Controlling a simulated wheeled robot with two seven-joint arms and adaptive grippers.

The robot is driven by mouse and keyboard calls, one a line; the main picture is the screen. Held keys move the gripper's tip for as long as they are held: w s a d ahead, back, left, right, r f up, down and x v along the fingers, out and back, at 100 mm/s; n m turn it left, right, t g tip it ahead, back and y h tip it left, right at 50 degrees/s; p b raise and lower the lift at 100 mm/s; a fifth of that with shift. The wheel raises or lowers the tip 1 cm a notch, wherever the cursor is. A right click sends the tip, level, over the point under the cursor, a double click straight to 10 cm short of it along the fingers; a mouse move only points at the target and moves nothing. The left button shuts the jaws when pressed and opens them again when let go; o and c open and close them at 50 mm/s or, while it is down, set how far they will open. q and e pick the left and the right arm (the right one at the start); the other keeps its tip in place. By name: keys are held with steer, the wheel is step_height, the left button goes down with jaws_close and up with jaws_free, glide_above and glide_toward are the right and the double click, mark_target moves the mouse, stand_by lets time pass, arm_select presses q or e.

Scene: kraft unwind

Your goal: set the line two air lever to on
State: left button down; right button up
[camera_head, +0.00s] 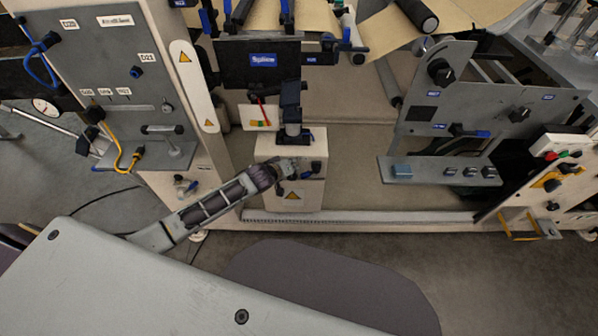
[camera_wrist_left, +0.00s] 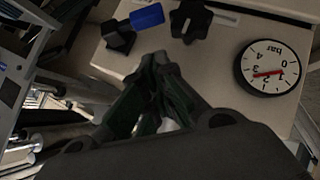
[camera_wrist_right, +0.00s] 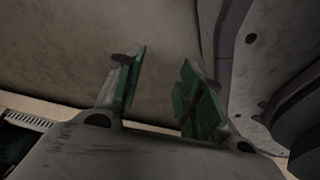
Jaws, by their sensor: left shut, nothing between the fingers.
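A small lever with a blue handle (camera_wrist_left: 148,17) and a black mount (camera_wrist_left: 120,38) sits on a pale box in the left wrist view. I cannot read a label that names its line. A round pressure gauge (camera_wrist_left: 270,67) with a red needle and a black star knob (camera_wrist_left: 190,20) are on the same face. My left gripper (camera_wrist_left: 160,62) is shut and empty, its tips just below the lever and knob; contact cannot be told. In the head view my left gripper (camera_head: 284,168) is at the pale box (camera_head: 308,148) and partly hides its fittings. My right gripper (camera_wrist_right: 158,88) is open and empty.
A grey panel (camera_head: 130,75) with labels, cables and a gauge stands at the left. A grey bracket plate (camera_head: 430,172) with small blocks juts out at the right. A pale machine rail (camera_head: 370,217) runs along the floor. Open floor lies in front.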

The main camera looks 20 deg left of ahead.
arm_select(q)
steer(key=shift+w+d+f, duration=0.1)
steer(key=shift+w+f, duration=0.2)
steer(key=shift+w, duration=0.05)
steer(key=shift+w+d+f+b, duration=0.1)
steer(key=shift+d+f+b, duration=0.1)
steer(key=shift+d+f, duration=0.3)
steer(key=shift+w+d+f+b, duration=0.1)
steer(key=shift+d+f+b, duration=0.15)
steer(key=shift+f, duration=0.4)
steer(key=shift+d+f, duration=0.35)
steer(key=shift+f, duration=0.05)
arm_select(e)
steer(key=shift+w+a+r, duration=0.25)
steer(key=shift+w+a, duration=0.45)
steer(key=shift+a, duration=0.15)
steer(key=shift+w+d, duration=0.1)
steer(key=shift+d, duration=0.05)
arm_select(q)
steer(key=shift+f, duration=0.25)
steer(key=shift+f+t+h, duration=0.1)
steer(key=shift+t+h, duration=0.2)
steer(key=shift+h, duration=0.1)
steer(key=shift+n, duration=0.3)
steer(key=shift+a, duration=0.1)
arm_select(e)
steer(key=shift+w+a+r, duration=0.15)
steer(key=shift+a+r, duration=0.1)
steer(key=shift+a, duration=0.15)
